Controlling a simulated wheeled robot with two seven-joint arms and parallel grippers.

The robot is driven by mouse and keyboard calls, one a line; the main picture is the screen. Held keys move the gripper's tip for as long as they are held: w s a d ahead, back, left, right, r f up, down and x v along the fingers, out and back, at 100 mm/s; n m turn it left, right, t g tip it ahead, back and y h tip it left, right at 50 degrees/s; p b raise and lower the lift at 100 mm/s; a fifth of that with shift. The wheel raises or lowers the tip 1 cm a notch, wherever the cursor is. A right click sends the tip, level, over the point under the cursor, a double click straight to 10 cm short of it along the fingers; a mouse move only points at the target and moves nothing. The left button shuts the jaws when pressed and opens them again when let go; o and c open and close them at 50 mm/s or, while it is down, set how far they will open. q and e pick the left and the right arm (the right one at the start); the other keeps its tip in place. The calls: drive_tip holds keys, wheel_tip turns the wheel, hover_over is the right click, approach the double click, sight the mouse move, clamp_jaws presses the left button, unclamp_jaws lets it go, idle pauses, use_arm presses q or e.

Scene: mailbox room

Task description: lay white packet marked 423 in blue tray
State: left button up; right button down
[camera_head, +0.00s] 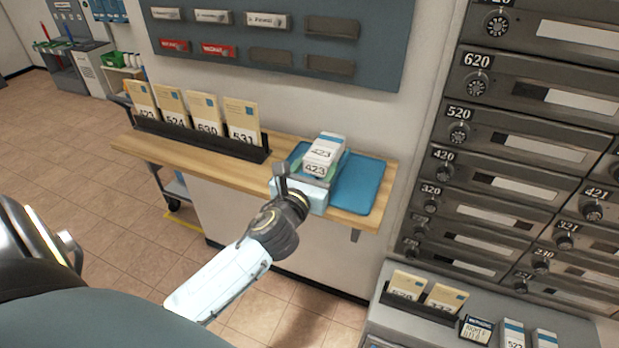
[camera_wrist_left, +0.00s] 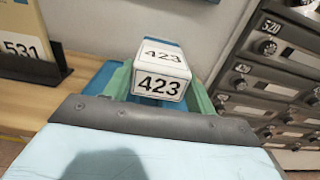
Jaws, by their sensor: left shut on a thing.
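The white packet marked 423 (camera_head: 322,155) is a small box with a blue band at its far end. My left gripper (camera_head: 314,168) is shut on it and holds it over the left part of the blue tray (camera_head: 362,184). In the left wrist view the packet (camera_wrist_left: 161,82) sits between the green fingers of the left gripper (camera_wrist_left: 158,85). The blue tray (camera_wrist_left: 104,76) shows behind and beside them. I cannot tell whether the packet's underside touches the tray. My right gripper is not in view.
The tray lies at the right end of a wooden wall shelf (camera_head: 195,152). A black rack (camera_head: 200,138) with several tan envelopes stands to its left. Grey mailboxes (camera_head: 500,150) rise on the right. A lower counter (camera_head: 400,334) holds more envelopes and packets. The tray's right part is bare.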

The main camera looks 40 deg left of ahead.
use_arm(q)
drive_tip(key=w+f+b, duration=0.2)
drive_tip(key=shift+w+a+f, duration=0.3)
drive_tip(key=shift+w, duration=0.05)
drive_tip(key=shift+f+b, duration=0.8)
drive_tip(key=shift+f, duration=0.15)
drive_tip(key=o, duration=1.1)
drive_tip(key=shift+c, duration=0.2)
drive_tip(key=shift+p, duration=0.3)
drive_tip(key=shift+s, duration=0.1)
